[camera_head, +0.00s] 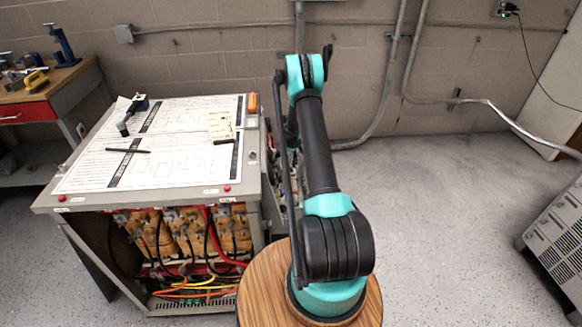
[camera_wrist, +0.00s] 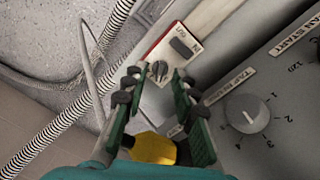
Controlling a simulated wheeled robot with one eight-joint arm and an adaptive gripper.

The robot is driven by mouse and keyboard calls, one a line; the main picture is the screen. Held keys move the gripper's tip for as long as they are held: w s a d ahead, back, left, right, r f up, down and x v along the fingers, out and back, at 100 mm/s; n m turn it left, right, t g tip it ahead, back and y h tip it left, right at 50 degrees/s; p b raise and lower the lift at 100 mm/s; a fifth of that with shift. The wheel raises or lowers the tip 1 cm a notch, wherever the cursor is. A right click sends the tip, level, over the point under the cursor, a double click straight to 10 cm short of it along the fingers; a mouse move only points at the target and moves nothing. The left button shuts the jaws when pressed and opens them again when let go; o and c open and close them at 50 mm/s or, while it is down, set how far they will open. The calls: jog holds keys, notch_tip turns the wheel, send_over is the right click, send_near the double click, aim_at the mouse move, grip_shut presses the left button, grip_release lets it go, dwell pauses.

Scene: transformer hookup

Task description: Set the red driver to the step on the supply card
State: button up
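My gripper (camera_wrist: 158,76) shows in the wrist view with its two dark green fingers apart. A small dark round knob (camera_wrist: 159,70) on a light plate lies between the fingertips; whether they touch it I cannot tell. Beside it a red-edged box (camera_wrist: 165,42) carries a dark switch (camera_wrist: 182,47) between small labels. I cannot tell if this is the red driver. A cream card (camera_head: 221,126), perhaps the supply card, lies on the cabinet top; its writing is too small to read. In the head view my gripper is hidden behind my arm.
A grey dial (camera_wrist: 247,113) numbered 1 to 4 sits on the panel right of my gripper. Corrugated conduit (camera_wrist: 50,140) runs at left. The cabinet (camera_head: 66,201) has an open wired front. A workbench (camera_head: 30,112) stands behind left.

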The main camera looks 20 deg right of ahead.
jog(key=shift+f, duration=0.35)
jog(key=shift+c, duration=0.3)
grip_shut()
jog(key=shift+m, duration=2.9)
jog(key=shift+o, duration=0.3)
grip_release()
